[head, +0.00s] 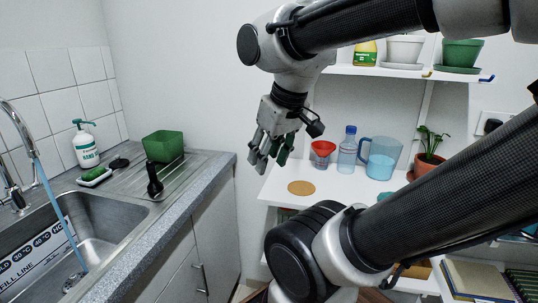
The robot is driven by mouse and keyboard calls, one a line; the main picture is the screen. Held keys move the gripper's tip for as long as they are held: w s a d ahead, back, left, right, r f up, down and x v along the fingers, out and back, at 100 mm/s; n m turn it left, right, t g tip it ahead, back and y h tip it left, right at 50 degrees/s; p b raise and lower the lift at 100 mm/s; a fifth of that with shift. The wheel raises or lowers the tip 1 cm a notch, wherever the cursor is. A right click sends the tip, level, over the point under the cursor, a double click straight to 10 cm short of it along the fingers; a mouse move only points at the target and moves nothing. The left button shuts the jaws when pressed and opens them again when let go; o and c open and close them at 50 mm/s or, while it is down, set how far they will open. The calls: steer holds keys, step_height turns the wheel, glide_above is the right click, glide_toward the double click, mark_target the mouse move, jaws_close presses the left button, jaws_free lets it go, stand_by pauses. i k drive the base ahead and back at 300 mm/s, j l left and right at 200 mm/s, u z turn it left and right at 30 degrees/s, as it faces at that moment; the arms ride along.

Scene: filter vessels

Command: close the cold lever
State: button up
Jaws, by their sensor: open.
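The chrome tap (17,122) stands at the left edge over the steel sink. A bluish stream of water (58,210) runs from its spout into the basin. A metal part at the tap's foot (18,199) is cut off by the picture edge, and I cannot tell whether it is the cold lever. No lever marked cold can be made out. My gripper (268,160) is open and empty, pointing down in front of the white wall, right of the counter and well apart from the tap.
The sink (110,218) holds a temperature-marked strip (35,255). A soap bottle (85,145), a green tub (163,146) and a black-handled object (154,181) stand near the drainer. Right, a shelf holds a red cup (322,152), bottle (347,150) and jug (381,158).

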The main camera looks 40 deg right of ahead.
mark_target(35, 184)
steer(key=i+l+u, duration=0.2)
steer(key=u, duration=0.2)
steer(key=i+l+u, duration=0.45)
steer(key=k+j, duration=0.1)
